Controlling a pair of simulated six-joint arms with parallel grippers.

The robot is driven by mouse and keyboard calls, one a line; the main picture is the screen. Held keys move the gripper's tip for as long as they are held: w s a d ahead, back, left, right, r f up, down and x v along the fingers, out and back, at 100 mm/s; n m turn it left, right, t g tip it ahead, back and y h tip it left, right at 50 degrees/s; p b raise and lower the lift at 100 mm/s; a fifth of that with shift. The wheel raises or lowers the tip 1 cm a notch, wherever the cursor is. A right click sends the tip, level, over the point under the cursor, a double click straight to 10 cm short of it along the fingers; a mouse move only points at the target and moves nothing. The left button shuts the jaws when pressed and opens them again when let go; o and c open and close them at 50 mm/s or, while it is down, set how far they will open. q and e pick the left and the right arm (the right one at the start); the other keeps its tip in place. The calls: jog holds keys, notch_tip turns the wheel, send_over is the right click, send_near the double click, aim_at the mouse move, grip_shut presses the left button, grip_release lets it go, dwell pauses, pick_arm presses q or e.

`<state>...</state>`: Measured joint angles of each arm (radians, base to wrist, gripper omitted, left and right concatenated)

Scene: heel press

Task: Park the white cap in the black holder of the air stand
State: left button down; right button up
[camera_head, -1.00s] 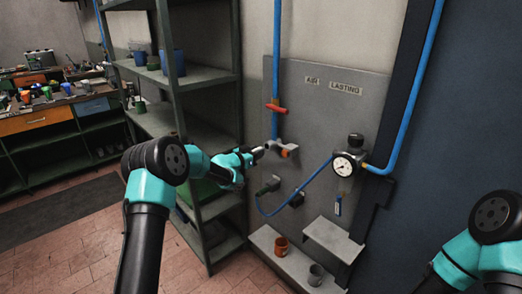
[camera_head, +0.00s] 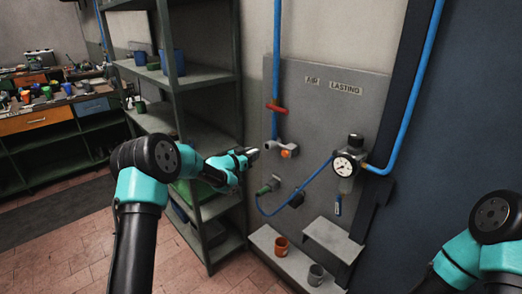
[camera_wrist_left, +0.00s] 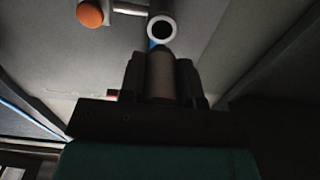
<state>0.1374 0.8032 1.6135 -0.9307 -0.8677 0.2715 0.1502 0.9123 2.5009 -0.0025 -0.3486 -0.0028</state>
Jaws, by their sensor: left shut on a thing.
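My left gripper (camera_head: 250,154) is in front of the grey air stand panel (camera_head: 315,110), just left of the pipe outlet (camera_head: 271,144). It is shut on a pale cylindrical piece, which I take to be the white cap (camera_head: 254,153). In the left wrist view the cap (camera_wrist_left: 160,76) looks grey in shadow between the jaws. The open pipe end (camera_wrist_left: 161,27) shows just beyond it, with a gap between them. A small black block, likely the black holder (camera_head: 297,200), is lower on the panel. My right gripper is out of view.
An orange knob (camera_head: 288,151) is beside the outlet, below a red valve handle (camera_head: 276,107). A blue hose (camera_head: 300,190) loops from the gauge (camera_head: 343,166) to a green fitting (camera_head: 268,186). Metal shelves (camera_head: 205,75) stand left. Orange (camera_head: 281,246) and grey (camera_head: 316,274) cups are below.

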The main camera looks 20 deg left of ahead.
pick_arm(q)
jog(key=shift+s, duration=0.1)
jog(key=shift+s+a, duration=0.2)
jog(key=shift+s, duration=0.05)
jog(key=shift+f, duration=0.1)
dwell(0.4)
jog(key=s+d+f, duration=0.2)
jog(key=d+f, duration=0.2)
jog(key=f, duration=0.4)
jog(key=s+d+f, duration=0.3)
jog(key=d+f, duration=0.1)
jog(key=f, duration=0.4)
jog(key=s+d+f, duration=0.2)
jog(key=d+f, duration=0.2)
jog(key=f, duration=0.3)
jog(key=shift+s+d+f, duration=0.25)
jog(key=shift+s+f, duration=0.15)
dwell(2.0)
jog(key=shift+w+d, duration=0.1)
jog(key=shift+w, duration=0.05)
jog(key=shift+x, duration=2.3)
